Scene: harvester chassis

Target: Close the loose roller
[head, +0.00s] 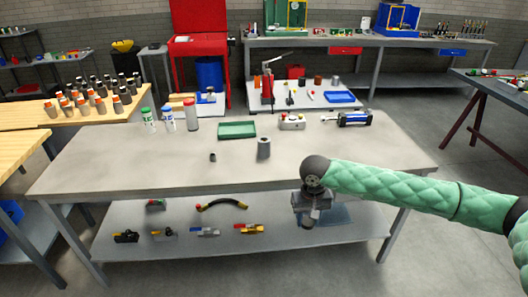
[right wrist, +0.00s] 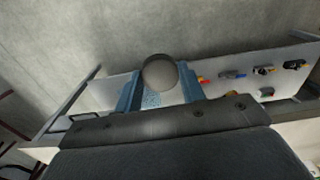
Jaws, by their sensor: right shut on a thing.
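My right gripper (head: 311,208) hangs at the front edge of the grey workbench (head: 110,165), pointing down in front of the lower shelf. In the right wrist view its two blue fingers (right wrist: 160,92) are shut on a grey, round-ended thing (right wrist: 160,71). That may be the roller; its full shape is hidden. On the bench top a grey cylinder (head: 264,148) stands upright, with a small dark cylinder (head: 212,157) to its left. Neither is touched by a gripper. My left gripper is out of view.
A green tray (head: 238,130), a grey device (head: 292,122), a blue and black tool (head: 347,118) and several canisters (head: 168,119) stand along the bench's back. The lower shelf (head: 180,250) holds several small valves and a hose (head: 222,205). The bench's front left is clear.

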